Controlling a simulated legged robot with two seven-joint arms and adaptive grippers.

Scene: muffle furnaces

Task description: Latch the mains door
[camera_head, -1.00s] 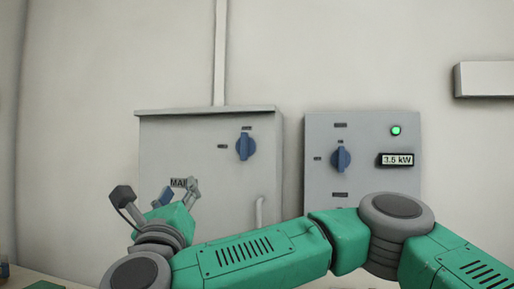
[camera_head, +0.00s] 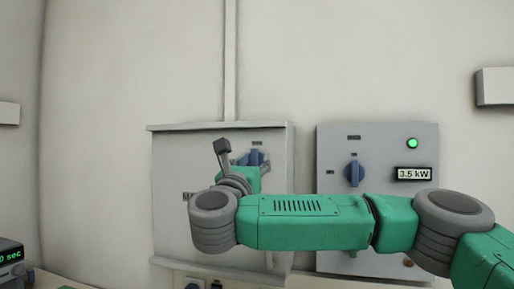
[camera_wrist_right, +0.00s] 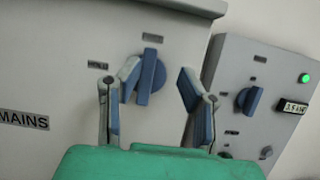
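The mains door is the grey front of the wall cabinet (camera_head: 170,165), and it looks closed. Its MAINS label (camera_wrist_right: 23,119) shows in the right wrist view and is mostly hidden by my arm in the head view. A blue knob (camera_wrist_right: 151,76) sits on the door with its grip bar close to upright; it is partly covered in the head view (camera_head: 257,156). My right gripper (camera_head: 246,161) is in front of the knob. In the right wrist view its blue-padded fingers are apart, one on each side of the knob; contact is not clear. My left gripper is not in view.
A second grey panel (camera_head: 335,140) stands just right of the cabinet, with its own blue knob (camera_head: 354,173), a green lamp (camera_head: 412,143) and a 3.5 kW display (camera_head: 413,174). My right arm crosses in front of it. A device with a green readout (camera_head: 10,262) is at lower left.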

